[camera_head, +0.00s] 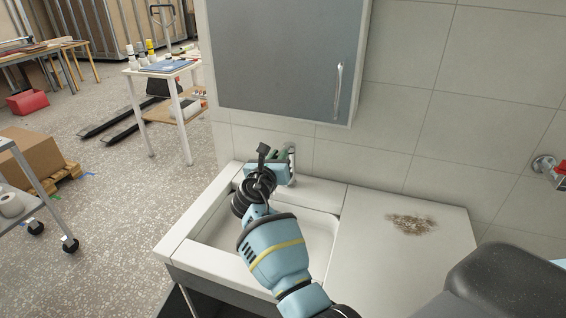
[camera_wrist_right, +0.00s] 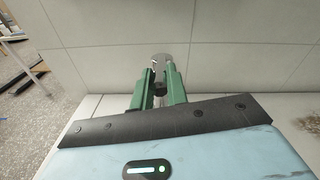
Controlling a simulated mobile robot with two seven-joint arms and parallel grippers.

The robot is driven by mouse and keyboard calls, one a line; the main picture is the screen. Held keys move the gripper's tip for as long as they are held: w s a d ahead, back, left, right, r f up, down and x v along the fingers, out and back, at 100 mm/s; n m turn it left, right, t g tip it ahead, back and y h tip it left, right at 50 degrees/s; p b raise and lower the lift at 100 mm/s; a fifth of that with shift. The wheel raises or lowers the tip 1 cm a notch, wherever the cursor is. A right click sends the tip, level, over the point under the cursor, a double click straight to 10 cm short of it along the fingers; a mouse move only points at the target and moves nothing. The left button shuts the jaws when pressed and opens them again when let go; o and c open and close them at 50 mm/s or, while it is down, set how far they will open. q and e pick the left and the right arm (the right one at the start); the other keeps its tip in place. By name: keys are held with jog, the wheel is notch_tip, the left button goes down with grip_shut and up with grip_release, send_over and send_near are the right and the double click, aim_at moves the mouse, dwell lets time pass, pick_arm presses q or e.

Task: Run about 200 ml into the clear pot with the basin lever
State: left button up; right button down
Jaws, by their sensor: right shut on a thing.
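My right gripper (camera_head: 283,155) is over the back of the white basin (camera_head: 320,228), at the chrome tap (camera_head: 292,163) by the wall. In the right wrist view its green fingers (camera_wrist_right: 158,82) are shut on a small dark and chrome part at the tap, which looks like the basin lever (camera_wrist_right: 159,88). The fingers hide most of it. I cannot make out the clear pot; my right arm covers much of the basin. My left gripper is not in view.
A grey wall cabinet (camera_head: 290,52) hangs above the basin. The counter (camera_head: 390,262) at the right is clear but for a brown gritty patch (camera_head: 410,224). A white table (camera_head: 165,72) and a trolley (camera_head: 30,185) stand at the left.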

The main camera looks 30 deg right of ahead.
jog(key=shift+r, duration=0.1)
jog(key=c, duration=1.4)
grip_release()
